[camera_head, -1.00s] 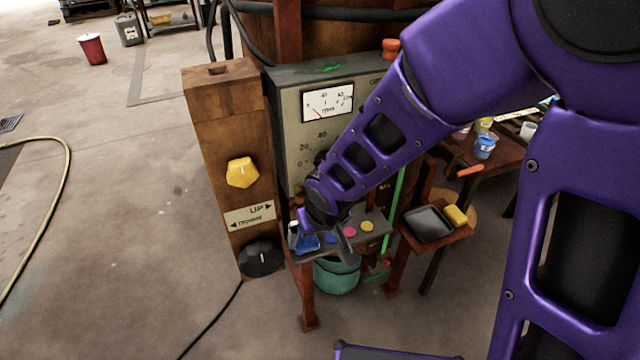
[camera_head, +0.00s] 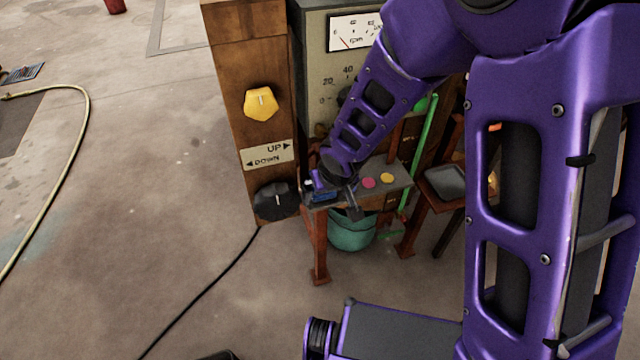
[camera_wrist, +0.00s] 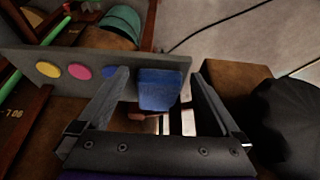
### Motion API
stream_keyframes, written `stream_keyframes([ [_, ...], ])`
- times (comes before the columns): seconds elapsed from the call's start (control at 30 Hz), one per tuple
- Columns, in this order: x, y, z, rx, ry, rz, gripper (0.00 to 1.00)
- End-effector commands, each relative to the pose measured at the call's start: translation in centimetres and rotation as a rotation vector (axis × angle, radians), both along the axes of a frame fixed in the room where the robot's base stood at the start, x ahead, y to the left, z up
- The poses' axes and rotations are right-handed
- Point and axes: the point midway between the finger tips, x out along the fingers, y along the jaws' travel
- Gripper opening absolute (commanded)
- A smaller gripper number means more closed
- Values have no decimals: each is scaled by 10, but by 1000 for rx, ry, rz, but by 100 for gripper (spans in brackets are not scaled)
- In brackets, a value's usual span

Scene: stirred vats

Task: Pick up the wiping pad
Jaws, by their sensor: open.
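The wiping pad appears to be the blue block (camera_wrist: 160,88) in the wrist view, on the edge of a small grey shelf (camera_wrist: 90,72). It also shows partly in the head view (camera_head: 321,194), at the shelf's left end. My gripper (camera_wrist: 161,74) is open, with one finger on each side of the blue pad in the picture. A gap shows on the right of the pad; the left finger looks close to it. I cannot tell whether either finger touches it or how deep they reach. My wrist hides part of the shelf in the head view.
Pink (camera_head: 369,183) and yellow (camera_head: 387,178) discs lie on the shelf. A wooden post with a yellow knob (camera_head: 261,103) and a black knob (camera_head: 275,201) stands left. A teal bucket (camera_head: 352,232) sits below. A dark tray (camera_head: 446,183) is at right.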

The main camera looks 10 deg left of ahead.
Motion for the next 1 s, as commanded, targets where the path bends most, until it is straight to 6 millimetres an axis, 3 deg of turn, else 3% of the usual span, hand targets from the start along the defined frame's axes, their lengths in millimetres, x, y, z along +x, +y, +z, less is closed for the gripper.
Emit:
stream_keyframes([
  [0.07,0,0,0,0,0,0,89],
  [0.5,0,0,0,0,0,0,12],
  [0.77,0,0,3,0,0,-1,12],
  [1.0,5,4,24,0,0,-2,12],
])
